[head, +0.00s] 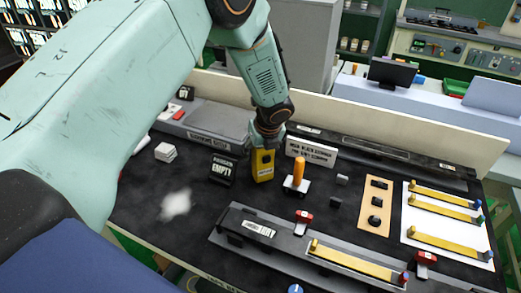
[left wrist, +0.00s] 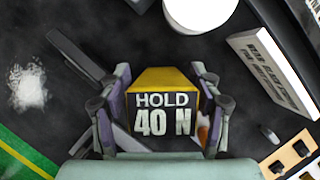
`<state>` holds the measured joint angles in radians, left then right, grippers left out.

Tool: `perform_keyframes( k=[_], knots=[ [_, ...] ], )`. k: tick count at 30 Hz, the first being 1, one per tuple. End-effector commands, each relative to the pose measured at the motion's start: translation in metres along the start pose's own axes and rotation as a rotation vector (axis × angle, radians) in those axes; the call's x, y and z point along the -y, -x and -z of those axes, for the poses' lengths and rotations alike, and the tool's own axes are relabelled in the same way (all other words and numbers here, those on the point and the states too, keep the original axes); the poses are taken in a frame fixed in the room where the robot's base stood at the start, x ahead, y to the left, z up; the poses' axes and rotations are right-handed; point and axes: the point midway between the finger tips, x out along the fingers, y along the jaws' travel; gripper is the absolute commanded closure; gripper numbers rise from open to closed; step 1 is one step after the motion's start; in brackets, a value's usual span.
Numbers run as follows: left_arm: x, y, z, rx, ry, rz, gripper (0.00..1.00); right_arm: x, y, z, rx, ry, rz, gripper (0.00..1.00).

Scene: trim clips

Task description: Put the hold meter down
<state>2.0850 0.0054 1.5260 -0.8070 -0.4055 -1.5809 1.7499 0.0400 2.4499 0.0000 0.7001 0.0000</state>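The hold meter (head: 262,166) is a yellow block under my left gripper (head: 267,140) in the head view. In the left wrist view the hold meter (left wrist: 166,80) has a yellow top and a dark face reading "HOLD 40 N". The fingers of my left gripper (left wrist: 163,100) lie against both of its sides, shut on it. It looks upright, low over or on the black mat (head: 150,205); I cannot tell whether its underside touches. My right gripper is not in view.
A black "EMPTY" sign (head: 222,169) stands just left of the meter. An orange handle on a white base (head: 298,174) stands close on the right, with a white sign (head: 311,151) behind. A grey rail with a yellow strip (head: 350,260) lies in front.

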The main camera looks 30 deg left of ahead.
Motion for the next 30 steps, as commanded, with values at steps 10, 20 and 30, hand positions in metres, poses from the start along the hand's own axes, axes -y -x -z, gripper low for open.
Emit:
perform_keyframes(
  k=[10,20,30],
  knots=[
    [0.000,0.000,0.000,0.000,0.000,0.000,0.25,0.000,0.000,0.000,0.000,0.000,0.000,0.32],
    [0.001,0.037,-0.003,0.003,-0.001,0.002,0.25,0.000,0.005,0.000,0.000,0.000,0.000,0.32],
    [0.000,0.103,-0.002,0.002,0.000,0.001,0.25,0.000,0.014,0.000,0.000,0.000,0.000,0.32]
  ],
)
